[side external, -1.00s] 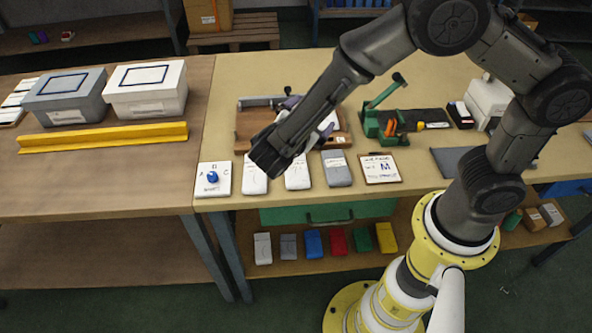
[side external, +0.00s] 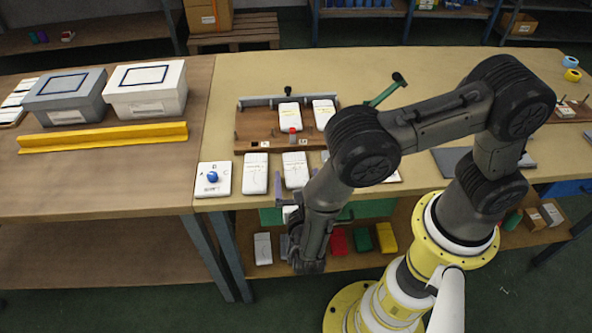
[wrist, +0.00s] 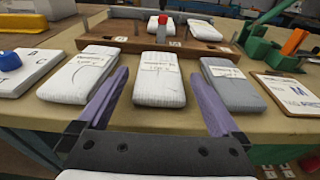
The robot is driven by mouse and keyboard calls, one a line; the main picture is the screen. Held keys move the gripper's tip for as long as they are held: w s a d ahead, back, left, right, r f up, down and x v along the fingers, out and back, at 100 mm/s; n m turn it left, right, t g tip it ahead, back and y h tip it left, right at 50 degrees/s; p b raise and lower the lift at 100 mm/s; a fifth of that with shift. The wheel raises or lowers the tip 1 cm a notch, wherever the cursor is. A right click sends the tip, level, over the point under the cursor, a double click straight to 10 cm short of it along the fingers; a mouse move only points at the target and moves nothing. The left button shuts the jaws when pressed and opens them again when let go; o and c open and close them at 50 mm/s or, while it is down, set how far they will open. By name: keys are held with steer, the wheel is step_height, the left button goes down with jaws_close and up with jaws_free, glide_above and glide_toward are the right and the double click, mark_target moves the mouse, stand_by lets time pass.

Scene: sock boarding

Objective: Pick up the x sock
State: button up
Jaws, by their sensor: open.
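My gripper (side external: 301,180) is at the table's front edge, its two purple fingers open and pointing toward the row of flat, labelled sock-like packs. In the wrist view my gripper (wrist: 160,74) has a white pack (wrist: 159,88) between its spread fingers, with a gap on each side. This white pack (side external: 295,166) lies on the table in the side view. Another white pack (wrist: 80,78) lies left of it and a grey pack (wrist: 232,88) lies right. I cannot read which label marks the x sock.
A wooden board (side external: 262,128) behind the row bears two white packs (side external: 289,115). A white card with a blue knob (side external: 213,177) lies left. A green stand (wrist: 268,48) and a clipboard (wrist: 290,92) are to the right. Coloured packs (side external: 386,237) lie on the lower shelf.

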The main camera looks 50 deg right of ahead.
steer(key=shift+x, duration=1)
